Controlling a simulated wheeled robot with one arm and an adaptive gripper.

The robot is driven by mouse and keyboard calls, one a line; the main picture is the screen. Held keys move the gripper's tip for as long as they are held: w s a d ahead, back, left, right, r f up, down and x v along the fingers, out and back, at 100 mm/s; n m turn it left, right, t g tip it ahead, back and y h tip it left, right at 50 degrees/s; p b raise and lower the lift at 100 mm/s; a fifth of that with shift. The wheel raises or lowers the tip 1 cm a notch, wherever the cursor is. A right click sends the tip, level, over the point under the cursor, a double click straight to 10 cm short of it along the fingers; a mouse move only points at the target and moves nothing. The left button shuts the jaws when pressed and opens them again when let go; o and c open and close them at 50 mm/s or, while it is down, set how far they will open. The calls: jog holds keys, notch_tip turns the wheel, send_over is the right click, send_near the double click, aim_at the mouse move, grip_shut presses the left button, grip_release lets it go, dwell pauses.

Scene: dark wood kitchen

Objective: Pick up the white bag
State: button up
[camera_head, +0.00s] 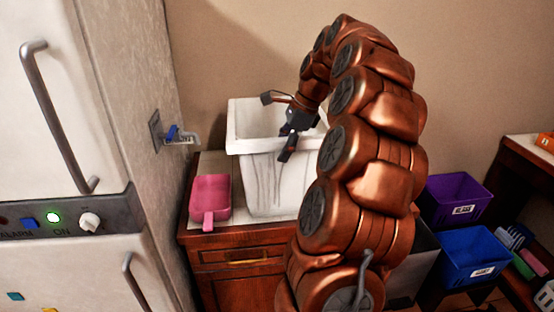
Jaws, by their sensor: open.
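A white bin-shaped container (265,185) with a thick rim and tapered, grey-streaked sides stands upright on the wooden cabinet. It is the only large white thing on the cabinet, and I cannot tell whether it is the white bag or whether a bag lies inside it. My gripper (279,126) is open at the container's front rim, with its fingers spread apart and one lower finger in front of the front wall. I cannot tell whether it touches the rim. My copper-coloured arm hides the container's right side.
A pink scoop-like tray (209,197) lies left of the container on the cabinet (240,257). Purple (455,197) and blue (472,257) bins are at the right.

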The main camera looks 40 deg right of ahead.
jog(key=shift+f, duration=0.2)
dwell(0.4)
grip_shut()
dwell(0.3)
